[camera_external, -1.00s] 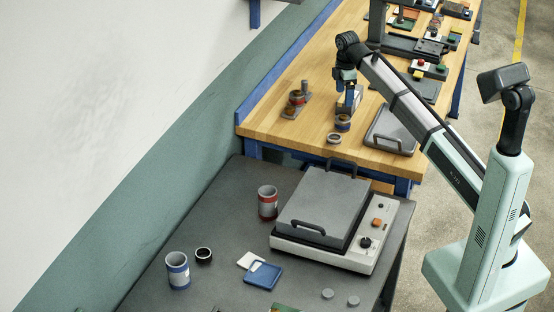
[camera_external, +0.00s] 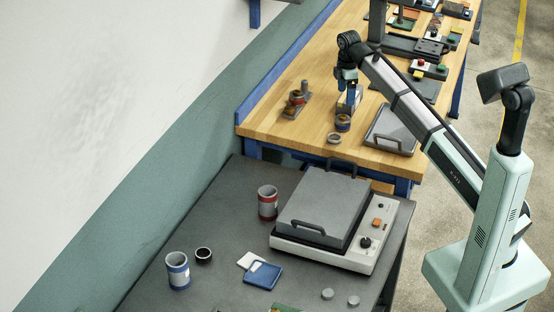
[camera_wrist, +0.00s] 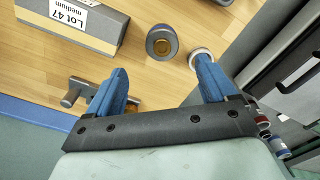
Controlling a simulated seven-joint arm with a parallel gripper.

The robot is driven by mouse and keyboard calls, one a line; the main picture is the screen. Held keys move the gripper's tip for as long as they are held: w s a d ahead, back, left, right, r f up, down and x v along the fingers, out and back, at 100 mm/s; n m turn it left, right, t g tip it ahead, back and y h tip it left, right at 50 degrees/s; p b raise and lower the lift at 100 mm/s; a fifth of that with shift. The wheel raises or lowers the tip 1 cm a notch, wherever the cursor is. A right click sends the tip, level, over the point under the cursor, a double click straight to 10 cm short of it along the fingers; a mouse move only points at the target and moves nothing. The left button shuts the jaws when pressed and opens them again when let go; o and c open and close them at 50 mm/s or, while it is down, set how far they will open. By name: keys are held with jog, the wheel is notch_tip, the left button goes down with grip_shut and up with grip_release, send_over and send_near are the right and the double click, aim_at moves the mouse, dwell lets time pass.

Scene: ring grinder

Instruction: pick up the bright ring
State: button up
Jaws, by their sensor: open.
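A pale, bright ring (camera_external: 333,138) lies flat near the front edge of the wooden bench. In the wrist view the bright ring (camera_wrist: 196,53) shows just past the tip of my right-hand finger, which covers part of it. A dark ring piece with a gold-coloured inside (camera_wrist: 162,42) sits beside it, also seen in the external view (camera_external: 342,124). My gripper (camera_wrist: 162,68) is open, its blue fingers spread with nothing between them. In the external view my gripper (camera_external: 349,95) hangs over the bench, farther back than the bright ring.
A box labelled "Lot 47 medium" (camera_wrist: 70,22) stands close to my gripper. A holder with posts and rings (camera_external: 296,105) is to the left. A grey tray (camera_external: 390,132) lies to the right. A grey-lidded machine (camera_external: 325,205) stands on the dark table in front.

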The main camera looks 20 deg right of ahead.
aim_at(337, 134)
jog(key=s+d, duration=0.3)
jog(key=s+a+y, duration=0.4)
jog(key=a+y, duration=0.1)
jog(key=shift+n, duration=0.3)
jog(key=x, duration=0.8)
jog(key=d+x, duration=0.1)
jog(key=x, duration=0.4)
jog(key=shift+w+f, duration=0.2)
jog(key=c, duration=1.2)
